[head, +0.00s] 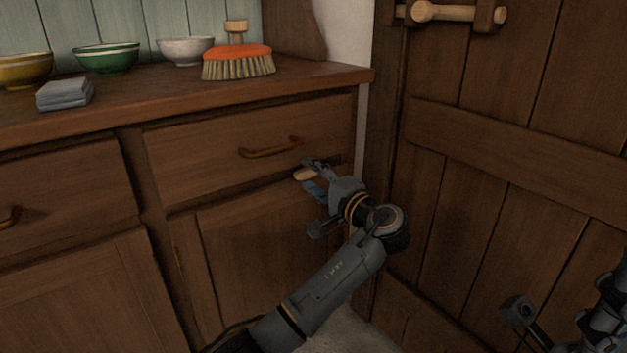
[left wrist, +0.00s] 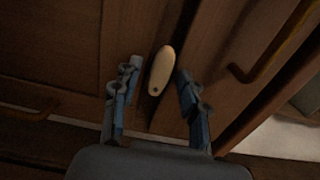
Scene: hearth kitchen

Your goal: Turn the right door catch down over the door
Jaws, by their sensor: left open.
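The right door catch is a pale, oval wooden tab (head: 304,174) on the rail between the drawer and the cupboard door (head: 262,232). In the head view it lies nearly level, its right end hidden by my gripper. In the left wrist view the catch (left wrist: 162,66) shows whole, with a dark pivot dot near its lower end. My left gripper (head: 312,176) is open, and its fingertips (left wrist: 155,88) stand on either side of the catch. I see no clear contact. My right arm (head: 602,322) enters at the lower right; its fingers cannot be made out.
The drawer handle (head: 270,148) juts out just above the catch. A plank door (head: 480,220) stands close on the right. A brush (head: 238,64), bowls and a folded cloth (head: 64,93) are on the counter. A brown oval piece (left wrist: 28,111) shows at the wrist view's left.

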